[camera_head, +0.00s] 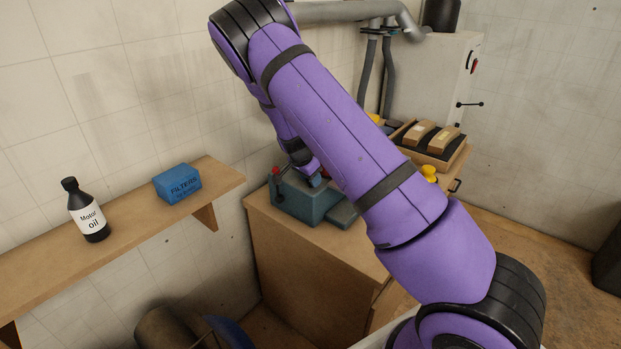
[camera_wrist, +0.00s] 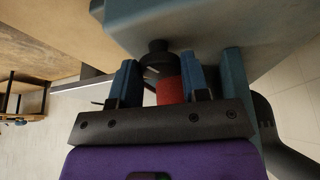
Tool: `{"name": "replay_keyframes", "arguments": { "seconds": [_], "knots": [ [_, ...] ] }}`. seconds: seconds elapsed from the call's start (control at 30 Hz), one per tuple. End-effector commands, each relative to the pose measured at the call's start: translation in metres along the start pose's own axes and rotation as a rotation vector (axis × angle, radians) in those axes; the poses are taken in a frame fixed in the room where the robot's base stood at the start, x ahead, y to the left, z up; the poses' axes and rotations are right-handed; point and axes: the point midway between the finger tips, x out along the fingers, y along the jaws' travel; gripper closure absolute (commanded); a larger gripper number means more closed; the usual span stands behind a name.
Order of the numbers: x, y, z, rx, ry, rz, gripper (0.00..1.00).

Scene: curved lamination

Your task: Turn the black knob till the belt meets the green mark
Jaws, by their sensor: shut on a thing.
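A teal machine (camera_head: 302,203) stands on the wooden cabinet. It fills the top of the wrist view (camera_wrist: 215,25). A black knob (camera_wrist: 157,52) sticks out of it there. My gripper (camera_wrist: 160,66) has its two blue fingers on either side of the black knob and is shut on it. A red part (camera_wrist: 169,91) shows between the fingers, below the knob in the picture. In the head view my purple arm reaches over the machine, and the knob cannot be made out. I cannot make out the belt or the green mark in either view.
A wall shelf (camera_head: 110,231) at the left holds a black oil bottle (camera_head: 88,212) and a blue box (camera_head: 177,183). The wooden cabinet (camera_head: 300,262) has a tray (camera_head: 433,158) of wooden blocks at its back right. A grey cabinet (camera_head: 435,80) stands behind.

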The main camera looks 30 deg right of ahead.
Motion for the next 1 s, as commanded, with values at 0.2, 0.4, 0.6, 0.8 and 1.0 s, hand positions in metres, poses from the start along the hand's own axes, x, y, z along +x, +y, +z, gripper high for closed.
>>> {"name": "replay_keyframes", "arguments": {
  "seconds": [0.2, 0.4, 0.6, 0.8, 1.0],
  "knots": [
    [0.0, 0.0, 0.0, 0.007, 0.0, 0.002, 0.82],
    [0.0, 0.0, 0.0, 0.006, 0.0, 0.002, 0.82],
    [0.0, 0.0, 0.0, 0.006, 0.0, 0.002, 0.34],
    [-0.001, 0.0, 0.0, 0.006, 0.0, 0.002, 0.34],
    [-0.02, -0.001, 0.001, 0.004, 0.0, 0.0, 0.34]
  ]
}}
